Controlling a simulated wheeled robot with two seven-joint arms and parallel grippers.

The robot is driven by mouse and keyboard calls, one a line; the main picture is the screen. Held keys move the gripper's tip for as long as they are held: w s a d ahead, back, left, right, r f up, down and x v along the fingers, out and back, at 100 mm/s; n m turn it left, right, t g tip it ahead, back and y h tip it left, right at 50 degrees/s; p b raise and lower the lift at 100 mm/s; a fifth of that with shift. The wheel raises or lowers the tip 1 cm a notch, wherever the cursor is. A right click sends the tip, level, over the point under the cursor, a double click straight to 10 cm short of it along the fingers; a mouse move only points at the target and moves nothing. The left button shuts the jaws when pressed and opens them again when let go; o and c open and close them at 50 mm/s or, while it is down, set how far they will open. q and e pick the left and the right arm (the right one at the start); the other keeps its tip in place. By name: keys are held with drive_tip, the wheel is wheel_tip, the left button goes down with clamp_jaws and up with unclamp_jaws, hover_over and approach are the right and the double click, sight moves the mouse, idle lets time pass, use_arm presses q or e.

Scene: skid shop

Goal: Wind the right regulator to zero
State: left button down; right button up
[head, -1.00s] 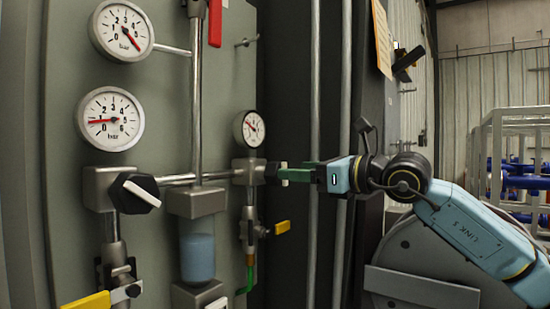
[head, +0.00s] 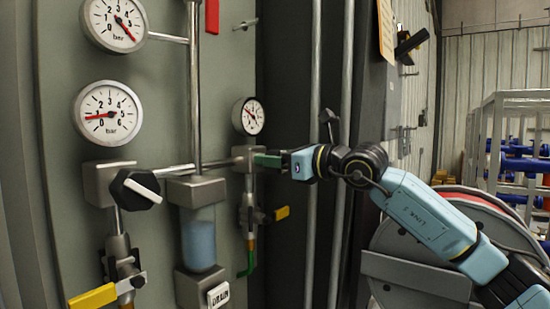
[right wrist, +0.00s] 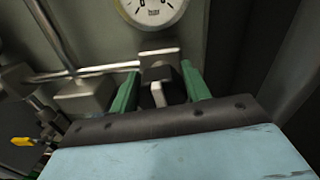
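The right regulator is a metal block (head: 243,156) on the panel, with a small gauge (head: 249,116) above it. In the head view, my right gripper (head: 262,160) covers its knob. In the right wrist view, the black knob (right wrist: 175,93) with a pale bar lies between the two green fingers of my right gripper (right wrist: 162,82). The fingers stand apart on either side of the knob, with narrow gaps that make them look open. The small gauge's lower edge (right wrist: 153,13) shows above; its needle is too small to read in the head view. My left gripper is out of view.
A left regulator with a black knob (head: 136,189) and two larger gauges (head: 108,113) (head: 115,22) sit on the left. A yellow-handled valve (head: 281,213) hangs below the right regulator. Vertical pipes (head: 315,240) run right of the panel. A sight bowl (head: 198,240) hangs mid-panel.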

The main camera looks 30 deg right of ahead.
drive_tip(key=c, duration=0.3)
drive_tip(key=shift+n, duration=0.3)
drive_tip(key=n+b, duration=0.1)
drive_tip(key=n, duration=0.1)
drive_tip(key=shift+a+f+n+b, duration=0.1)
drive_tip(key=shift+n+b, duration=0.2)
drive_tip(key=shift+b, duration=0.1)
drive_tip(key=n+b, duration=0.1)
drive_tip(key=n, duration=0.3)
drive_tip(key=shift+s+a, duration=0.1)
drive_tip(key=shift+a, duration=0.05)
drive_tip(key=n, duration=0.2)
drive_tip(key=n+b, duration=0.1)
drive_tip(key=n, duration=0.2)
drive_tip(key=shift+a+f, duration=0.1)
drive_tip(key=shift+f, duration=0.1)
drive_tip(key=shift+f+n+b, duration=0.15)
drive_tip(key=shift+n+b, duration=0.3)
drive_tip(key=shift+n, duration=1.85)
